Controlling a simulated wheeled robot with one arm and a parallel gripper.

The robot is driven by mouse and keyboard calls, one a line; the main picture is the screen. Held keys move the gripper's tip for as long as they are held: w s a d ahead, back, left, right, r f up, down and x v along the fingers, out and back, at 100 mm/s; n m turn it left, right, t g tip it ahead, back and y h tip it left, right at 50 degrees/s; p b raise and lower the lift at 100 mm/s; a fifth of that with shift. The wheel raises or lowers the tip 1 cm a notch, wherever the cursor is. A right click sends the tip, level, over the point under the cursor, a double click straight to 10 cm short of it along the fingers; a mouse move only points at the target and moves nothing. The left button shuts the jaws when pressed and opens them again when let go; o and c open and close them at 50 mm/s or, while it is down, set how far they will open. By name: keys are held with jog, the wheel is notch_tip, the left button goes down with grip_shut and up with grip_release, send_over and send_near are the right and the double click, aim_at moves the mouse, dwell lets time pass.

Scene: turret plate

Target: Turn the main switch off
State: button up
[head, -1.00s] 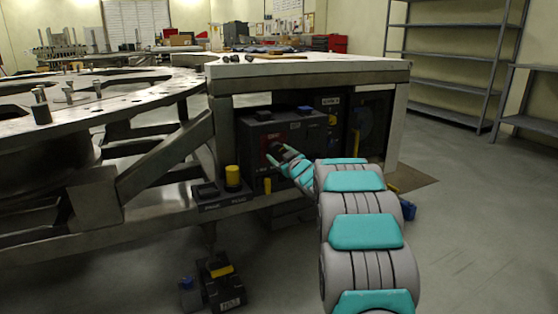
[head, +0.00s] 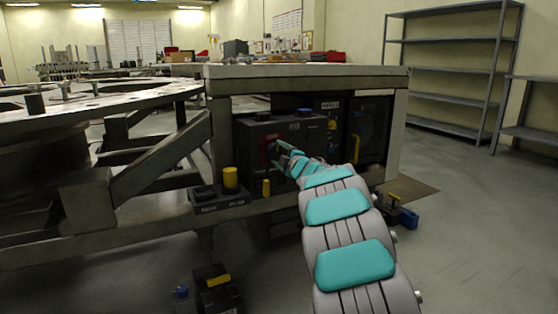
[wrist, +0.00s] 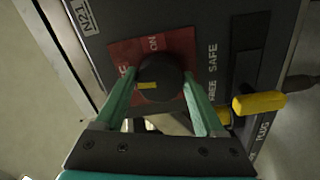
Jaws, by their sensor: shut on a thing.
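The main switch is a round black knob (wrist: 160,78) with a yellow mark, on a red plate (wrist: 125,52) that reads ON at the top in the wrist view. The yellow mark lies to the left of the knob's middle, near a partly hidden label. My gripper (wrist: 158,80) is shut on the knob, with one teal finger on each side. In the head view my gripper (head: 279,151) reaches the red plate (head: 264,153) on the black control box (head: 295,130); the knob is hard to make out there.
In the wrist view a yellow lever (wrist: 258,103) stands right of the switch, near SAFE lettering. In the head view a yellow button (head: 230,177) and a yellow handle (head: 266,187) sit low beside the box. A steel frame (head: 170,150) is at left; floor at right is open.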

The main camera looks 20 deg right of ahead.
jog(key=shift+f+n+b, duration=0.15)
jog(key=shift+n+b, duration=0.2)
jog(key=shift+n, duration=0.35)
jog(key=o, duration=1.3)
jog(key=shift+o, duration=0.2)
jog(key=s, duration=0.8)
